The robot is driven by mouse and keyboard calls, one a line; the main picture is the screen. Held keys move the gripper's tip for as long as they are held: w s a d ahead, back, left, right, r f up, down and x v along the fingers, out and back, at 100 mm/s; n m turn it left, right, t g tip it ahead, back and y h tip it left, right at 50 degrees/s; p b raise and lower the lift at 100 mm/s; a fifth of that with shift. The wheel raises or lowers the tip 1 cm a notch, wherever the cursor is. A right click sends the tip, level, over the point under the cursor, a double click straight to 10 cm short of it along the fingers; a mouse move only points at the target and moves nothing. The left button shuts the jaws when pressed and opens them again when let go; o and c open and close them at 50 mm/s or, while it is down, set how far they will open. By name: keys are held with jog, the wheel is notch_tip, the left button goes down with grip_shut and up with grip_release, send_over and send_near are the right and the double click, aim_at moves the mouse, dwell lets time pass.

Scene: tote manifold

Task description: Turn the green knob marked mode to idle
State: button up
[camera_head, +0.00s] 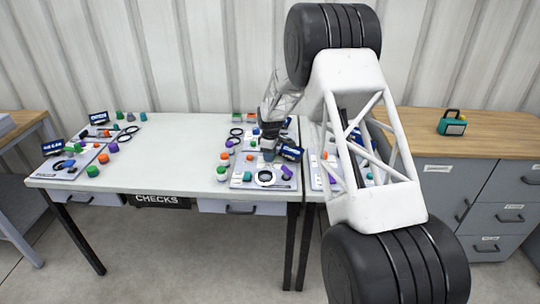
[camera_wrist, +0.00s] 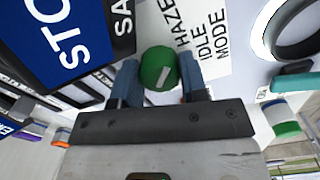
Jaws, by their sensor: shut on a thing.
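The green knob (camera_wrist: 158,66) sits between the two blue fingers of my gripper (camera_wrist: 160,80) in the wrist view, with a finger against each side. It has a short white mark near its middle, slanting in the picture. A white label (camera_wrist: 208,38) beside it reads HAZE, IDLE and MODE, partly cut off or covered. In the head view my gripper (camera_head: 270,138) is down over the panel (camera_head: 240,182) on the white table, and I cannot make out the held knob there.
A blue sign (camera_wrist: 62,40) starting STO stands close by in the wrist view. More panels with coloured knobs are at the table's left. The middle of the white table (camera_head: 170,155) is clear.

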jog(key=shift+m, duration=1.8)
jog(key=o, duration=0.9)
jog(key=shift+r, duration=0.15)
jog(key=shift+r, duration=3.8)
jog(key=shift+o, duration=0.2)
